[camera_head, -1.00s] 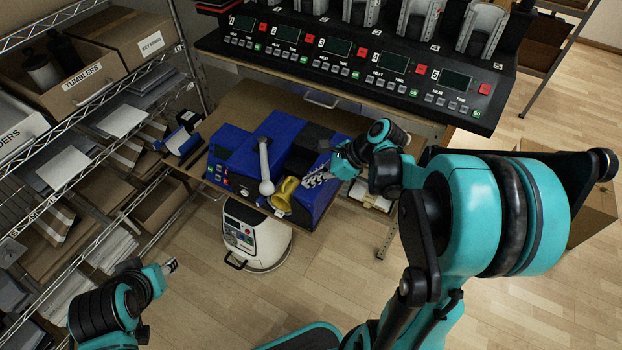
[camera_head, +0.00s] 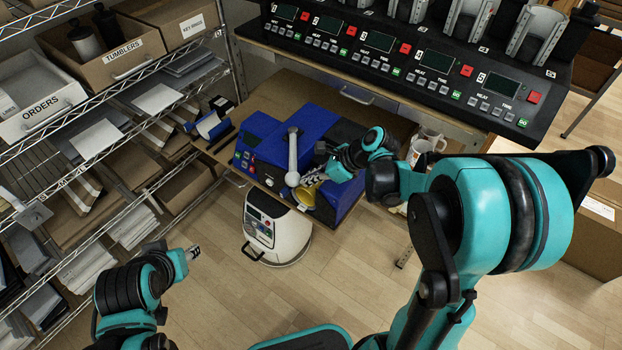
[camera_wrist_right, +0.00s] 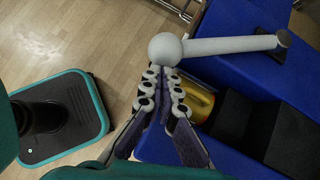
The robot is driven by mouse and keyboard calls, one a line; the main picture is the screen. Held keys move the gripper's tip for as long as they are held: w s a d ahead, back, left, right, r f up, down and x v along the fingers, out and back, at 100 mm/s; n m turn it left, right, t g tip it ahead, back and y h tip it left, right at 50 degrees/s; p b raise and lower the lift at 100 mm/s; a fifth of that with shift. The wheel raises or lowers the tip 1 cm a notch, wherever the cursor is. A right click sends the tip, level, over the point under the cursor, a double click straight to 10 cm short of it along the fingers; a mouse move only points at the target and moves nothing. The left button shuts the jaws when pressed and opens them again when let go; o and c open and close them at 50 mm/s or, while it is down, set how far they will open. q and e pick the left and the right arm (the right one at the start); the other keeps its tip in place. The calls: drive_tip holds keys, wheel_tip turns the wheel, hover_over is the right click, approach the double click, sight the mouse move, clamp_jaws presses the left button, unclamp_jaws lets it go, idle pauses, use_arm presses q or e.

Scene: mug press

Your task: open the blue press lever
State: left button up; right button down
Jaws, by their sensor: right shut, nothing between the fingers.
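The blue press (camera_head: 265,145) stands on the brown table. Its grey lever (camera_head: 292,150) has a round ball knob at its near end. In the right wrist view the lever (camera_wrist_right: 230,45) runs from a pivot at right to the white knob (camera_wrist_right: 166,49). My right gripper (camera_head: 303,183) is shut and empty, its tips close beside the knob; the wrist view shows the tips (camera_wrist_right: 163,72) right at the ball, contact unclear. A yellow mug (camera_head: 304,198) sits at the press front, partly behind the fingers (camera_wrist_right: 197,102). My left gripper (camera_head: 193,253) hangs away at lower left; its opening is too small to judge.
A white machine (camera_head: 274,232) stands on the floor below the table edge. A black control panel (camera_head: 420,65) runs along the back. A wire shelf with boxes (camera_head: 115,50) is at left. A white mug (camera_head: 427,146) stands right of the press.

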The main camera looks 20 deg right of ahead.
sight(287, 181)
drive_tip(key=a+m, duration=0.1)
drive_tip(key=a, duration=0.1)
drive_tip(key=a+m+t, duration=0.1)
drive_tip(key=a, duration=0.1)
drive_tip(key=a+h, duration=0.1)
drive_tip(key=a, duration=0.1)
drive_tip(key=shift+w+m+t, duration=0.4)
drive_tip(key=w+a, duration=0.4)
drive_tip(key=a, duration=0.3)
drive_tip(key=shift+w+a, duration=0.35)
drive_tip(key=shift+a, duration=0.05)
drive_tip(key=shift+d, duration=0.1)
